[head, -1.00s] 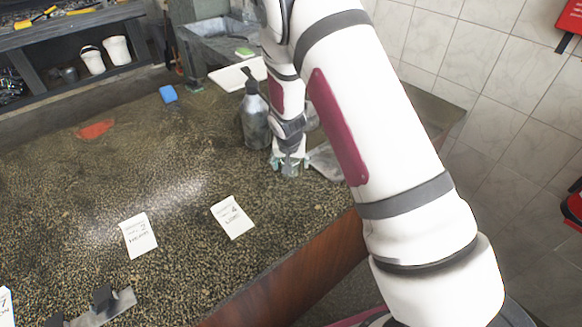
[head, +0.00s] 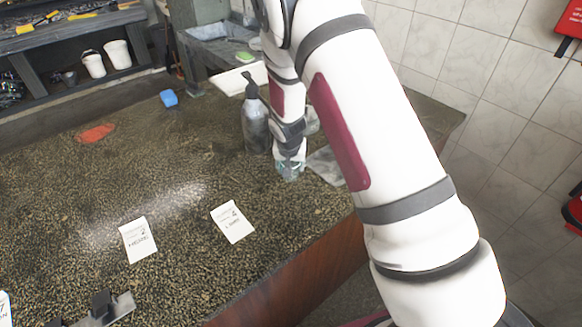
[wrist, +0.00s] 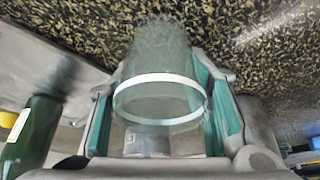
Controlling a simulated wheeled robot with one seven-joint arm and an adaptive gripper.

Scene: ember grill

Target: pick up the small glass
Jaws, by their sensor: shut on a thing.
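The small glass (wrist: 162,75) is clear, with a pale rim, and stands between my fingers in the wrist view. My gripper (wrist: 160,115) is shut on it, with a teal pad against each side. In the head view my gripper (head: 290,168) points down at the speckled counter (head: 190,240), near its right edge. The glass (head: 289,174) shows there only as a small, partly covered shape between the fingertips. Whether its base touches the counter is hard to tell.
A dark pump bottle (head: 255,118) stands close to the left of my gripper. A grey flat piece (head: 327,166) lies to the right. Two white cards (head: 232,221) lie in front. A blue sponge (head: 169,98) and a red patch (head: 95,133) lie further left.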

